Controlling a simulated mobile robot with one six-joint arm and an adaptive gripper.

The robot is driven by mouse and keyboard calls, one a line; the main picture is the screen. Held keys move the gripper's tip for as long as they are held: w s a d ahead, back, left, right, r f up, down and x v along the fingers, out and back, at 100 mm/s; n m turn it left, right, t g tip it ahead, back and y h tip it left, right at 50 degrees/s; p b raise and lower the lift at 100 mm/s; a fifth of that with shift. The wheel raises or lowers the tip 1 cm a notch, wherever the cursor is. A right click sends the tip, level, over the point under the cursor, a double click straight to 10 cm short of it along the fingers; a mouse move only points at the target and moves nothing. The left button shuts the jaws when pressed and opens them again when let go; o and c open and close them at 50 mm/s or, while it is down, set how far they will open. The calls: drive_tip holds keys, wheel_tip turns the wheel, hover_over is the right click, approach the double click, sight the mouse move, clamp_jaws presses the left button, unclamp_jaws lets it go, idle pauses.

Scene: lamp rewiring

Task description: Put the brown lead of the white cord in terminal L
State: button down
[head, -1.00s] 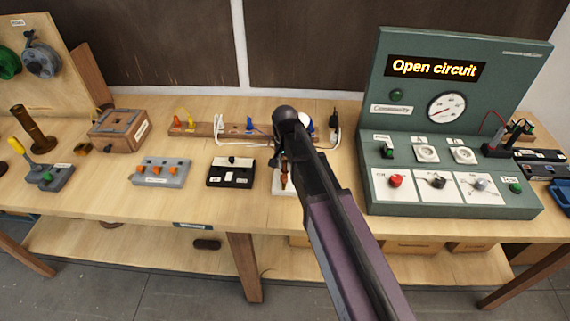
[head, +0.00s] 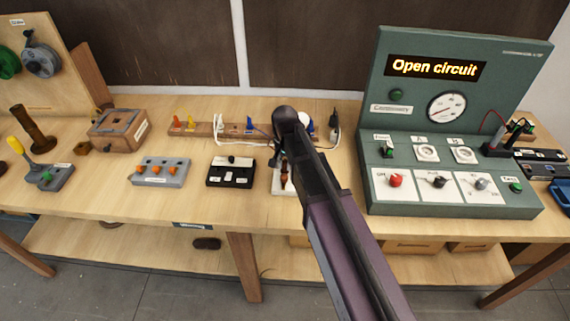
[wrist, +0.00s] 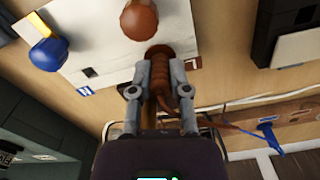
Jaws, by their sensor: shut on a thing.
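My gripper (wrist: 160,75) is shut on a ribbed brown piece (wrist: 159,88), which looks like the brown lead. In the wrist view its flared end lies close to the white terminal plate (wrist: 95,50). I cannot tell whether it touches the plate or sits in a terminal. A brown knob (wrist: 139,18) stands on the plate just beyond the fingertips, and a blue knob (wrist: 47,55) stands to the left. In the head view my arm hides most of the plate (head: 278,183). The white cord (wrist: 255,101) runs off to the right in the wrist view.
A wooden rack (head: 205,130) with coloured tools stands behind. A black switch box (head: 230,172) is left of the plate. The green test console (head: 450,195) is at the right and reads "Open circuit". Bare bench lies in front of the boxes.

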drive_tip(key=shift+f+b, duration=0.4)
drive_tip(key=shift+f, duration=0.1)
idle(0.5)
drive_tip(key=c, duration=0.5)
unclamp_jaws()
drive_tip(key=shift+r, duration=0.2)
